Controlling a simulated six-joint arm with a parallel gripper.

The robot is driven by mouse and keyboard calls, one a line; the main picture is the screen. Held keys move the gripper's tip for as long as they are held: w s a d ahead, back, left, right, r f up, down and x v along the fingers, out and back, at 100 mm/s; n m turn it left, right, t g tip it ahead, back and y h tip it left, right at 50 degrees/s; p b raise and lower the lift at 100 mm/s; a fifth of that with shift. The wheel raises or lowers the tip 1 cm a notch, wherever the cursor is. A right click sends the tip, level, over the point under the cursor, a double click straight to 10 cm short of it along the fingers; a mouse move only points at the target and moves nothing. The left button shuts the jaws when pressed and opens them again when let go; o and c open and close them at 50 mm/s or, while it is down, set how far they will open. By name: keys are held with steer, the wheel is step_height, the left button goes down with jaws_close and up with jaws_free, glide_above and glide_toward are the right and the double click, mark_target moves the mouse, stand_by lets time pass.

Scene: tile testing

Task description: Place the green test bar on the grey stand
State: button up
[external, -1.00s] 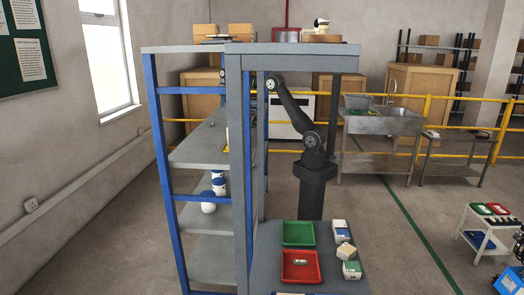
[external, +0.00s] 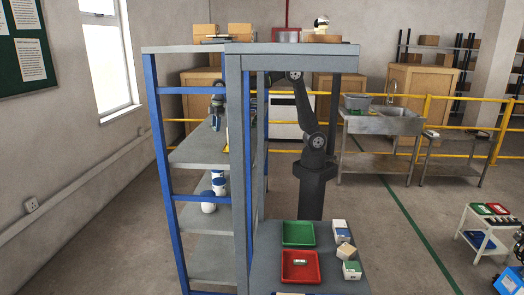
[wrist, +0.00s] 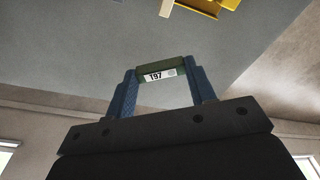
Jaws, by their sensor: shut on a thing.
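My gripper (wrist: 163,82) is shut on the green test bar (wrist: 156,74), which lies across between its two blue fingertips. The bar has a white label reading 197. In the external view my gripper (external: 215,117) points down above the upper grey shelf (external: 200,148), partly behind the rack's posts. The bar is too small to make out there. I cannot pick out the grey stand for certain in either view.
A yellow object (wrist: 203,6) shows at the top of the wrist view, beyond the bar. Blue upright posts (external: 161,180) frame the shelf. White, blue-topped containers (external: 208,204) stand lower down. A green tray (external: 298,233) and a red tray (external: 300,267) are on the bench.

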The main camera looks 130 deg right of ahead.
steer(key=s+a+f+n, duration=0.1)
steer(key=a+f+n, duration=0.15)
steer(key=a, duration=1.75)
steer(key=s+a+f+n, duration=0.2)
steer(key=s+a, duration=0.2)
steer(key=a, duration=0.5)
steer(key=s+a+f+n, duration=0.1)
steer(key=s+a, duration=0.4)
steer(key=a, duration=0.4)
steer(key=n+y, duration=0.2)
steer(key=n, duration=0.4)
glide_above(297, 244)
steer(key=w, duration=0.1)
steer(key=f, duration=1.9)
steer(key=a+f, duration=0.1)
steer(key=f, duration=0.9)
steer(key=shift+f, duration=2.3)
steer(key=shift+f, duration=0.2)
steer(key=o, duration=1)
